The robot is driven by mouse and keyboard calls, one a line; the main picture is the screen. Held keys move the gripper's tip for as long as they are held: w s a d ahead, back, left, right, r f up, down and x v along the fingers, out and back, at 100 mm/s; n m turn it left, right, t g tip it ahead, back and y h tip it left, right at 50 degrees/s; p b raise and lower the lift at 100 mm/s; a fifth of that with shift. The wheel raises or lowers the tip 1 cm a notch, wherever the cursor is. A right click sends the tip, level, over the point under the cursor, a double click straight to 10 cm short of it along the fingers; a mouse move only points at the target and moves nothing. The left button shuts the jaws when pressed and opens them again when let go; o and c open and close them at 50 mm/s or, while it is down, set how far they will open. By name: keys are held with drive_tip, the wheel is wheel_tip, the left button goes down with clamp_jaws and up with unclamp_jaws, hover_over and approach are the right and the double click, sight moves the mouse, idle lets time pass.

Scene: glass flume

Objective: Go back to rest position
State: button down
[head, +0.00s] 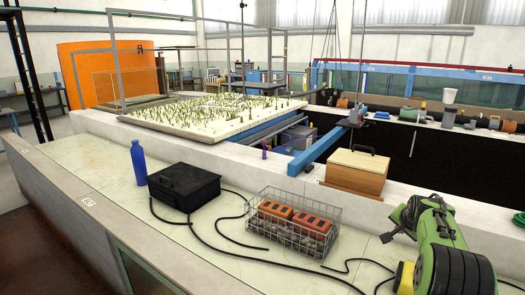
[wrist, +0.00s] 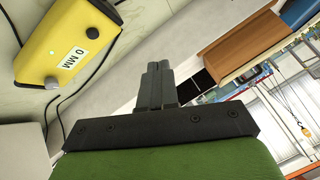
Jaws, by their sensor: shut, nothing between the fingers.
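My gripper (wrist: 157,72) shows in the wrist view, with its two dark fingers pressed together and nothing between them. Behind the fingers are a black crossbar and a green body. The fingers are clear of any object that I can see. In the head view, my green arm is at the lower right, above the pale counter (head: 110,185); I cannot make out the fingertips there.
A yellow box (wrist: 62,45) with a cable lies beside my gripper; it also shows in the head view (head: 403,280). A wooden box (head: 355,174), wire basket (head: 293,222) with bricks, black case (head: 184,187) and blue bottle (head: 138,163) stand nearby. Black cables (head: 235,249) cross the counter.

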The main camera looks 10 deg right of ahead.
drive_tip(key=s+a+r+n+y, duration=0.15)
drive_tip(key=s+a+r, duration=0.25)
drive_tip(key=a, duration=0.4)
drive_tip(key=s+a+r+n, duration=0.3)
drive_tip(key=s+a+r, duration=0.15)
drive_tip(key=a, duration=0.25)
drive_tip(key=s+a+r+n+y, duration=0.1)
drive_tip(key=s+a+r+n, duration=0.15)
drive_tip(key=s+a, duration=0.4)
drive_tip(key=s+a+f+n, duration=0.1)
drive_tip(key=s+a+n, duration=0.1)
drive_tip(key=s+a, duration=0.2)
drive_tip(key=s+a+f+n+g+y, duration=0.1)
drive_tip(key=s+a, duration=0.3)
drive_tip(key=s, duration=0.7)
drive_tip(key=s+a+f+n, duration=0.2)
drive_tip(key=s+a, duration=0.3)
drive_tip(key=s, duration=0.2)
drive_tip(key=shift+s+f+n+g+p, duration=0.3)
drive_tip(key=shift+s+f+g, duration=0.05)
drive_tip(key=shift+f+g, duration=0.05)
